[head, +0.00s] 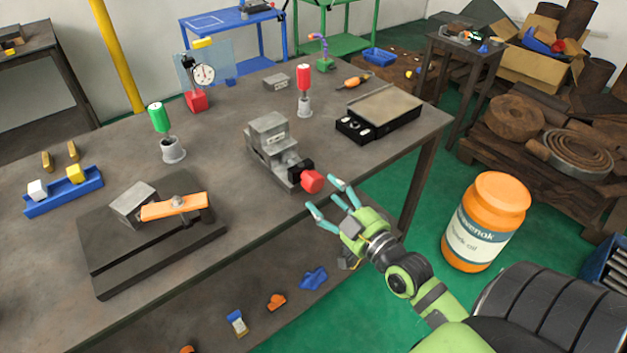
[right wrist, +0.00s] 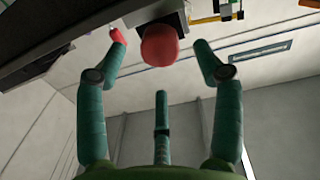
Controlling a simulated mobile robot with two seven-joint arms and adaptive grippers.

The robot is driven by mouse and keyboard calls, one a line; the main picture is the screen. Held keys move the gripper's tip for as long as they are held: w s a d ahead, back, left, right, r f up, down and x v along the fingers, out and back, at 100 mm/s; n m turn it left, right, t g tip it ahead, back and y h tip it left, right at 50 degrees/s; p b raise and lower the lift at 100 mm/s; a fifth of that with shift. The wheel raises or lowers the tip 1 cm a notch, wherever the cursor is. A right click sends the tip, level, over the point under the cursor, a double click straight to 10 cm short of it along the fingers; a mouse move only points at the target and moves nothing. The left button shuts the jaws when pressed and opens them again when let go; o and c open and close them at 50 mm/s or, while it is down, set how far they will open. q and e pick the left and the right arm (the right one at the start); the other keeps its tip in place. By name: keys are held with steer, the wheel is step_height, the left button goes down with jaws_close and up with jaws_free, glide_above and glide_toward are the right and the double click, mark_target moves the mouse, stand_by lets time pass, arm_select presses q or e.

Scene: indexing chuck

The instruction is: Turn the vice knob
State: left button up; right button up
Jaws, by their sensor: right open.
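The grey vice (head: 272,145) stands near the front edge of the workbench. Its red knob (head: 312,181) sits on a black mount at the vice's front end and faces the edge. My right gripper (head: 325,200) is open and empty, just off the bench edge, with its teal fingers pointing at the knob. A small gap seems to separate them. In the right wrist view the red knob (right wrist: 160,45) appears between the two outer fingertips (right wrist: 160,42), with a third finger below. I see no finger clearly touching it. My left gripper is not in view.
An orange jar (head: 487,220) stands on the green floor right of my arm. The bench edge lies close to the gripper.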

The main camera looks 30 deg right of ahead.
mark_target(318, 185)
steer(key=w+p, duration=0.1)
steer(key=w, duration=0.4)
steer(key=shift+w+a, duration=0.15)
steer(key=shift+w, duration=0.25)
steer(key=shift+r, duration=0.1)
steer(key=c, duration=1.2)
